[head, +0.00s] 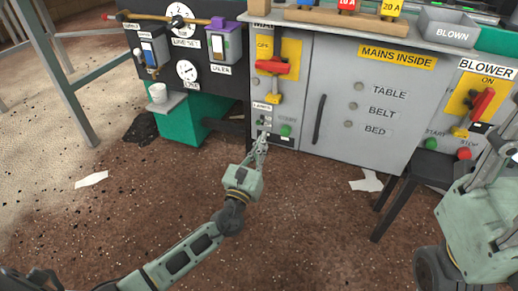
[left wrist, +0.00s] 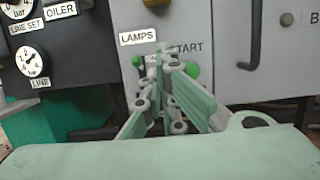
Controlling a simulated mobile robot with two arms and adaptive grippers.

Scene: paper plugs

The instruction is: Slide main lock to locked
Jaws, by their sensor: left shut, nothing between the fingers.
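The main switch panel (head: 291,60) is at the left end of the grey cabinet. It carries a red handle (head: 272,67) on a yellow plate marked OFF. A yellow piece (head: 273,97), which looks like the main lock, sits below the handle; whether it is in its locked position cannot be told. In the left wrist view only the bottom of a yellow part (left wrist: 160,7) shows at the top edge. My left gripper (head: 262,137) is shut and empty, below that piece and left of the green START button (head: 285,131). It also shows in the left wrist view (left wrist: 167,58), below the LAMPS label.
The grey MAINS INSIDE door (head: 345,110) with a dark handle (head: 319,119) is to the right. The blower panel has a red handle (head: 482,105). A white cup (head: 158,93) stands left. My right arm is at the right edge, near a dark stool (head: 420,165).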

